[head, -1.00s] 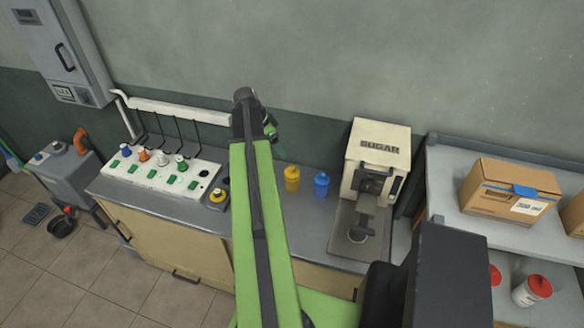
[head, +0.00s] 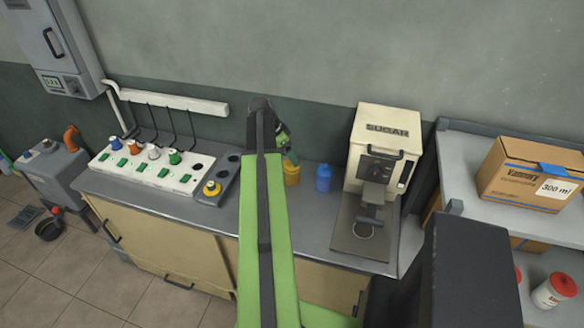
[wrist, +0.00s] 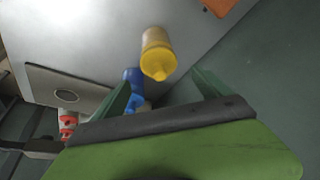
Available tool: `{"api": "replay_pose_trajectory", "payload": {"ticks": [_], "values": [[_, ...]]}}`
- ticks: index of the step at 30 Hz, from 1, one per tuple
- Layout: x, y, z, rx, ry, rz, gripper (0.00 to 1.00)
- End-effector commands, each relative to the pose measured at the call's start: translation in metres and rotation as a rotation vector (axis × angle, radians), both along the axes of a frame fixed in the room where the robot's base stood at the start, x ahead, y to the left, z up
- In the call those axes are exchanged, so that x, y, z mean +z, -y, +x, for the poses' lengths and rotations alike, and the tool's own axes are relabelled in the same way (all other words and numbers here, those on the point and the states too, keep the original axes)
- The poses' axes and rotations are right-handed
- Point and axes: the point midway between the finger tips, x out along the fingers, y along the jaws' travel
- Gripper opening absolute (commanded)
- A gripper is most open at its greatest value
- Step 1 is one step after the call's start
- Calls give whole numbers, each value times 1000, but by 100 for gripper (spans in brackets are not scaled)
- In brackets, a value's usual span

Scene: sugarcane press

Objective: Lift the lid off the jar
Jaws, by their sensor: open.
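The sugar press (head: 382,150) stands right of the jars. A white panel with coloured knobs (head: 150,167) is to the left. A shelf at right holds a cardboard box (head: 525,175) and a white jar with a red lid (head: 555,290). The wall is close behind.

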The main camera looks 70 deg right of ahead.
Motion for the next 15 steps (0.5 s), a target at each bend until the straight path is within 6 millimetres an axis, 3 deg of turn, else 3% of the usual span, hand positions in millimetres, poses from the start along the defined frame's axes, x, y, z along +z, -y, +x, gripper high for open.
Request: {"api": "replay_pose_trajectory", "payload": {"ticks": [1,6,14,15], "values": [[-14,3,-3,-2,1,-1,87],[-41,13,-11,0,0,0,87],[-39,14,-13,1,0,0,87],[-39,14,-13,1,0,0,82]]}}
